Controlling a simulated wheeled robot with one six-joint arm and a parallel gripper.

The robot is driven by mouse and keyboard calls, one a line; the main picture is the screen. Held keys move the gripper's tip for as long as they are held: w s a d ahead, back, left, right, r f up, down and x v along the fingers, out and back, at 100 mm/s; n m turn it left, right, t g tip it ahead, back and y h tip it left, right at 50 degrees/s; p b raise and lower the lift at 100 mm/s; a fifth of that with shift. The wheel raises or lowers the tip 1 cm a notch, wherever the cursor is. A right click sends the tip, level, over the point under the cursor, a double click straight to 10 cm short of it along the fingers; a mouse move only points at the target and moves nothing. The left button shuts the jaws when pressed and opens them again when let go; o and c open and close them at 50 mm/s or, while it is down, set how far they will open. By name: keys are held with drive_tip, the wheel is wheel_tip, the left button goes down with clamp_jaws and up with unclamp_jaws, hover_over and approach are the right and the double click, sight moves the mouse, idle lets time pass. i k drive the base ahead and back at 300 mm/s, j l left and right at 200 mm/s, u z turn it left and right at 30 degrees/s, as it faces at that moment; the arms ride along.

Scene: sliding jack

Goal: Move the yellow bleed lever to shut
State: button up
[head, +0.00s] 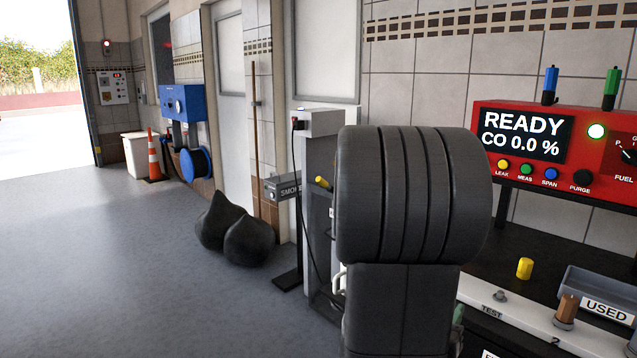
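The large dark grey ribbed part in the middle of the head view is part of my arm. My gripper does not show; it is out of view or hidden behind this part. A small yellow piece (322,183) sticks out of a grey upright unit (317,225) just left of my arm. It is too small to tell for certain whether it is the bleed lever, or how it is set. The right side of that unit is hidden by my arm. A short yellow cylinder (524,268) stands on the dark bench, right of my arm.
A red analyser (560,150) reading READY stands at right. Below it are a tray marked USED (605,295), a brown cylinder (567,312) and a white strip marked TEST (510,316). Black bags (235,232), a leaning pole (256,140) and a cone (154,158) stand left. The left floor is clear.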

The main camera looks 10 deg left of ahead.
sight(330, 189)
drive_tip(key=i+j, duration=0.2)
drive_tip(key=j, duration=0.2)
drive_tip(key=i+j, duration=0.15)
drive_tip(key=j, duration=0.2)
drive_tip(key=i+j, duration=0.2)
drive_tip(key=j, duration=0.2)
drive_tip(key=i+j, duration=0.15)
drive_tip(key=j, duration=0.25)
drive_tip(key=i+j, duration=0.2)
drive_tip(key=j, duration=0.15)
drive_tip(key=i+j, duration=0.15)
drive_tip(key=i, duration=0.25)
drive_tip(key=i+j, duration=0.2)
drive_tip(key=i, duration=0.2)
drive_tip(key=i+j, duration=0.15)
drive_tip(key=i, duration=0.25)
